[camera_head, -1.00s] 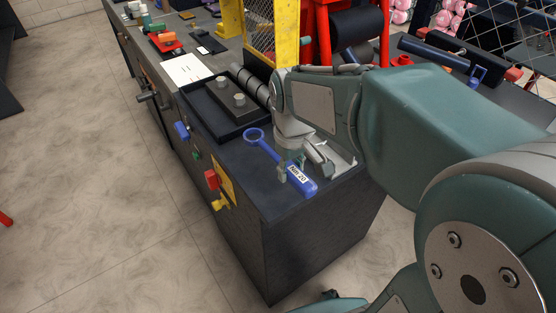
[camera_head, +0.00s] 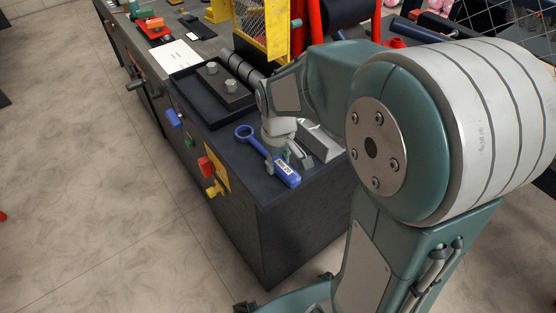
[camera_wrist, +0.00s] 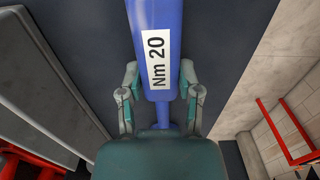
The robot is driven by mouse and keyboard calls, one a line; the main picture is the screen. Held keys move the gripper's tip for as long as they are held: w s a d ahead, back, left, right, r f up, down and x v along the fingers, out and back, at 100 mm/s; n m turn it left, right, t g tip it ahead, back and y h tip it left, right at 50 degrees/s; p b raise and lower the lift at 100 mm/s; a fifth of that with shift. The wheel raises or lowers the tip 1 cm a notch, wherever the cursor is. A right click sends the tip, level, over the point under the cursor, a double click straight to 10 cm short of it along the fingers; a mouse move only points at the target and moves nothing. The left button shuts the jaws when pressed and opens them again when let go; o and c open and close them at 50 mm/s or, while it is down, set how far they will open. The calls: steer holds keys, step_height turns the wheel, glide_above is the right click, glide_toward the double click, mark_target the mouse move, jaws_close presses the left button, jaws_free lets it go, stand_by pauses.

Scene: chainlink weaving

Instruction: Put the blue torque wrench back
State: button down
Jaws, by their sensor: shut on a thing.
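The blue torque wrench (camera_head: 288,176) is at the near end of the dark workbench (camera_head: 225,160). Its ring end points toward the black tray, and its handle end is near the bench's near corner. My gripper (camera_head: 275,161) is shut on the wrench from above, around the part near the handle. In the wrist view my gripper (camera_wrist: 160,78) has one finger on each side of the blue handle (camera_wrist: 153,20), which bears a white "Nm 20" label. I cannot tell whether the wrench touches the bench top.
A black tray (camera_head: 190,97) with a dark block and grey knobs lies beyond the wrench. Blue, red and yellow (camera_head: 214,189) items stick out from the bench's left side. A yellow mesh guard (camera_head: 250,35) and red frame stand behind. The floor at left is clear.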

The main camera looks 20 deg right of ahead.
steer(key=shift+c, duration=1.5)
jaws_free()
steer(key=r, duration=0.7)
steer(key=d+r, duration=0.1)
steer(key=r, duration=0.2)
steer(key=shift+s+r, duration=0.2)
steer(key=shift+r, duration=0.1)
steer(key=s+a+r+m+t, duration=0.1)
steer(key=s+m+t, duration=0.3)
steer(key=s, duration=0.9)
steer(key=shift+s+r+t, duration=0.4)
steer(key=shift+r+t, duration=0.25)
steer(key=shift+t, duration=0.15)
